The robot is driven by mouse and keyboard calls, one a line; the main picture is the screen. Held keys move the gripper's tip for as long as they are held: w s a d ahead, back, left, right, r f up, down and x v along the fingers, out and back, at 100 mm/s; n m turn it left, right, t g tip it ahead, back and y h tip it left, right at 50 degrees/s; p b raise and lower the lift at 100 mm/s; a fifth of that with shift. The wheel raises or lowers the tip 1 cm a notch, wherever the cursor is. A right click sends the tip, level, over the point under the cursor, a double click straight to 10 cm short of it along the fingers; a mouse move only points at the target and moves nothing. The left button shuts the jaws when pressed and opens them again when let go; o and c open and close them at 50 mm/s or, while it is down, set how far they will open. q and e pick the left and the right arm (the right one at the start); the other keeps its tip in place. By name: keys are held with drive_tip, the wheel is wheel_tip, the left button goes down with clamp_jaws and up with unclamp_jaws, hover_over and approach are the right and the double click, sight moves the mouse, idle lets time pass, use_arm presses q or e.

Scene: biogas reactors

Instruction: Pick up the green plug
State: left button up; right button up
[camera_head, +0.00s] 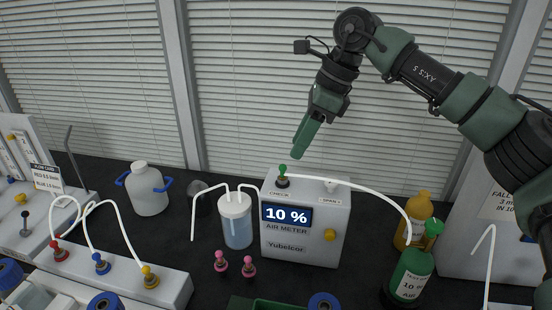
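The green plug (283,169) stands upright on top of the grey air meter box (297,248), near its left end by a label reading CHECK. A white tube (370,194) runs from beside the plug to the right, toward the bottles. My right gripper (297,156) hangs above and slightly right of the plug, pointing down, apart from it in the picture. Its green fingers are seen edge-on and overlap, so I cannot tell whether they are open or shut. Nothing shows held in them. My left gripper is not in view.
A clear container with tubes (236,222) stands left of the meter. A yellow bottle (417,215) and a green bottle (410,276) stand to its right. Two pink plugs (221,262) stand in front. Red, blue and yellow plugs (150,278) sit on a panel at left.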

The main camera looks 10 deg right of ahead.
sight(283, 173)
drive_tip(key=shift+p+x, duration=0.4)
drive_tip(key=shift+x, duration=0.85)
drive_tip(key=p+x, duration=0.1)
drive_tip(key=x, duration=0.4)
drive_tip(key=shift+w, duration=0.15)
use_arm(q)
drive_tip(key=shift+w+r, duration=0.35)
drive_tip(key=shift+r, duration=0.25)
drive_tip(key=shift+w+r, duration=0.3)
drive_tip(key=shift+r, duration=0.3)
use_arm(e)
clamp_jaws()
